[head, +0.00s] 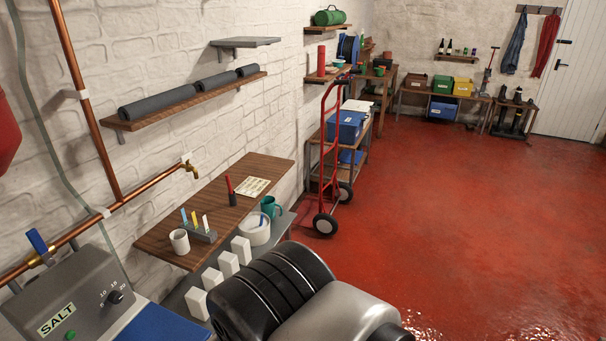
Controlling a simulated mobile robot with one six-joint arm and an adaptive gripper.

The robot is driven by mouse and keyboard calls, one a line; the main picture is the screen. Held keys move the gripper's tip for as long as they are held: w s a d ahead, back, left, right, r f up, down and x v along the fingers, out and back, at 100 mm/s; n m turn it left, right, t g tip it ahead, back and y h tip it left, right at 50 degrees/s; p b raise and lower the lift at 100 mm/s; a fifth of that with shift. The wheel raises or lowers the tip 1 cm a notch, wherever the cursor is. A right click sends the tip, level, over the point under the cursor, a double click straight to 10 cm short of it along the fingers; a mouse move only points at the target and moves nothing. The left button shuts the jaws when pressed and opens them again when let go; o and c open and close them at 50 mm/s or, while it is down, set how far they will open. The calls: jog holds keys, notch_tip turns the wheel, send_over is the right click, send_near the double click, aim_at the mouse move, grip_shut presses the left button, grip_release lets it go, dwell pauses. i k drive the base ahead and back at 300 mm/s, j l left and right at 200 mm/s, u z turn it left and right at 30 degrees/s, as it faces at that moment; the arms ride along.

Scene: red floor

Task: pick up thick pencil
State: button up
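No thing shows clearly as a thick pencil. On the wooden wall shelf (222,208) a slim red and black upright thing (231,191) stands near the middle; it is too small to tell what it is. A small grey holder (200,233) at the shelf's front left has thin upright pieces in it, with blue, yellow and white showing. My gripper is out of view; only a large black and grey part of my arm shows at the bottom centre.
A white mug (180,242), a pale card (253,187) and a teal mug (270,207) are on or by the shelf. White blocks (228,264) and a white round tub (256,229) sit lower. A copper pipe with a tap (191,168) runs behind. Red floor (460,220) is open at right.

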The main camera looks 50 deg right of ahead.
aim_at(229, 181)
jog(key=i+l+z, duration=0.15)
jog(key=i+l, duration=0.45)
jog(key=l, duration=0.15)
jog(key=i+l+z, duration=0.15)
jog(key=i+l, duration=0.45)
jog(key=k+j+z, duration=0.1)
jog(key=z, duration=0.3)
jog(key=k+z, duration=0.1)
jog(key=z, duration=0.35)
jog(key=k+z, duration=0.1)
jog(key=z, duration=0.3)
